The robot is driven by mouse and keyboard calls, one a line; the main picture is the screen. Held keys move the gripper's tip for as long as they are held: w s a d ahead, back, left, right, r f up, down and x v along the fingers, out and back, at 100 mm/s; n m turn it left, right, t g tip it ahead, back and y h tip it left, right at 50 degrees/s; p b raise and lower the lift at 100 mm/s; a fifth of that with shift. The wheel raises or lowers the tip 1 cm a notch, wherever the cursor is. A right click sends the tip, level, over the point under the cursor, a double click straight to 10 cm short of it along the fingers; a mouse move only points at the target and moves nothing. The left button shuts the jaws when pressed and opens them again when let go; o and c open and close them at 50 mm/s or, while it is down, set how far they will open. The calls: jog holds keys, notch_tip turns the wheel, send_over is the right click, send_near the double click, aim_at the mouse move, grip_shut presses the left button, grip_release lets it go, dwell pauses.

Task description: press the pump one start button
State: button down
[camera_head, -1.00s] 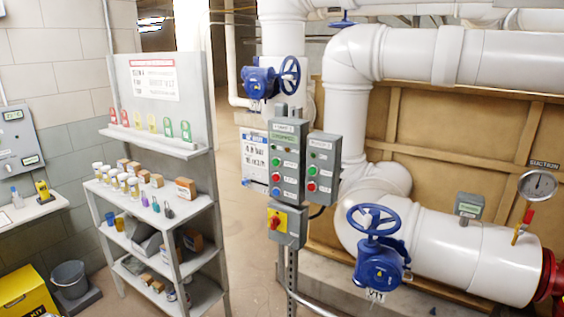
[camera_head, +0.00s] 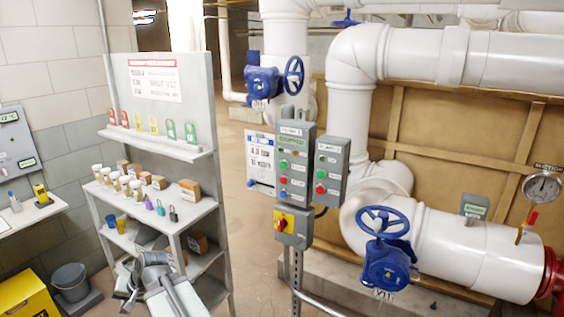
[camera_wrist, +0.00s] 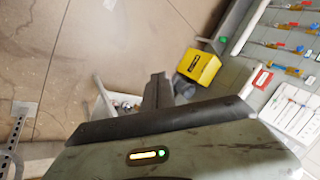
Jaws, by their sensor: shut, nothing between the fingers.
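Two grey control boxes hang side by side on a post in the head view. The left box (camera_head: 293,150) has a small green display, a green button (camera_head: 283,164), a red button and a blue button. The right box (camera_head: 332,165) also has a green button (camera_head: 321,174) above a red one. The name plates are too small for me to read surely. My gripper (camera_head: 128,289) is low at the left, in front of the shelf and well away from the boxes. Its shut fingers (camera_wrist: 157,88) show in the wrist view, pointing away from the boxes, with nothing between them.
A shelf rack (camera_head: 187,225) with jars and padlocks stands behind my arm. A yellow-and-red switch box (camera_head: 293,226) sits under the control boxes. A blue valve wheel (camera_head: 384,222) stands right of the post. A yellow kit box (camera_head: 28,296) is on the floor at left.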

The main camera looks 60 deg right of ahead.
aim_at(283, 165)
jog(key=d+r+m+t+h+p, duration=0.3)
jog(key=d+r+m, duration=0.35)
jog(key=d, duration=0.65)
jog(key=d+r+m+t+h+p, duration=0.15)
jog(key=d+r+m+t, duration=0.4)
jog(key=d, duration=0.85)
jog(key=s+d+r+m+g+h+p, duration=0.1)
jog(key=s+d+r+m+h, duration=0.4)
jog(key=s+d, duration=0.4)
jog(key=s+d+r+m+g+h+p, duration=0.1)
jog(key=s+d+r+m+h, duration=0.4)
jog(key=d, duration=0.9)
jog(key=s+r+m, duration=0.3)
jog(key=s+m, duration=0.1)
jog(key=shift+s+d+r+g, duration=0.15)
jog(key=shift+s+d+g, duration=0.1)
jog(key=shift+g, duration=0.1)
jog(key=d, duration=0.8)
jog(key=shift+d, duration=0.3)
